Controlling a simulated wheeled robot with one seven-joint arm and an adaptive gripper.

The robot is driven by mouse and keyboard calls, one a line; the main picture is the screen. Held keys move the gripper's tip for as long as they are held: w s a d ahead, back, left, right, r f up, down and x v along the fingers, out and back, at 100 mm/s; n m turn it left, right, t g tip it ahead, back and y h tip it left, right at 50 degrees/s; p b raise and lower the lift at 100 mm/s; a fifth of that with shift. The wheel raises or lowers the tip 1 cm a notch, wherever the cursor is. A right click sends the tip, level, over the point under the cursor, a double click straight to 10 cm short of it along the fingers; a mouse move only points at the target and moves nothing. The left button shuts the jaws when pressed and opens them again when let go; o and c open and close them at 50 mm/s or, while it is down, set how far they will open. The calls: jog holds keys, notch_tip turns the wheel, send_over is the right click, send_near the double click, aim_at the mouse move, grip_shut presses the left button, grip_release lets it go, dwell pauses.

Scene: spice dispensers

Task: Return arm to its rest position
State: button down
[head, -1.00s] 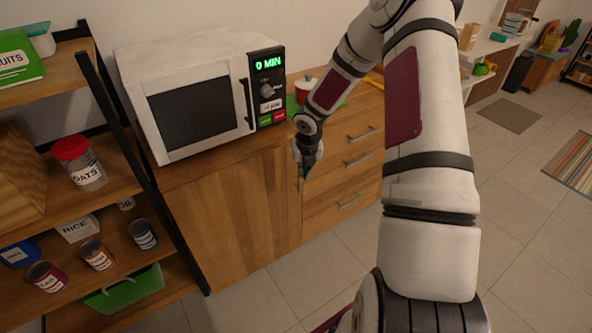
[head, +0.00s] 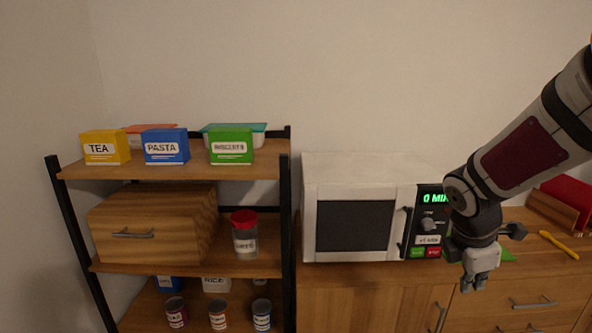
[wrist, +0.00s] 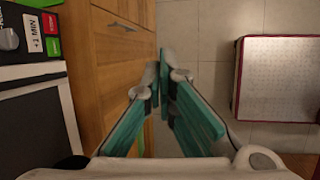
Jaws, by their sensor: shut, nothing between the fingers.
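My arm comes in from the right in the head view, and my gripper (head: 474,286) hangs at its end, pointing down in front of the counter by the microwave's right side. In the wrist view my gripper (wrist: 162,72) shows teal fingers that meet at their tips, shut and empty. The floor and drawer fronts lie beyond them. The arm hides part of the microwave's control panel and the counter behind it.
The white microwave (head: 375,167) stands on the wooden counter, with drawers (wrist: 122,45) below. A shelf (head: 272,172) at left holds tea, pasta and biscuits boxes, a wooden bin, an oats jar and cans. A yellow utensil (head: 557,243) lies on the counter at right.

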jog(key=s+a+r+m+y, duration=0.1)
jog(key=s+a+r+m, duration=0.2)
jog(key=s, duration=0.4)
jog(key=s+a+r+m+t+y, duration=0.1)
jog(key=s+a+r+m, duration=0.3)
jog(key=s+a+m, duration=0.2)
jog(key=s+a+r+m+y+p, duration=0.1)
jog(key=s+a+r+m+y, duration=0.1)
jog(key=s+a+m, duration=0.3)
jog(key=s+r+m, duration=0.1)
jog(key=s+m, duration=0.2)
jog(key=s, duration=0.1)
jog(key=shift+a+r+t, duration=0.15)
jog(key=shift+t, duration=0.25)
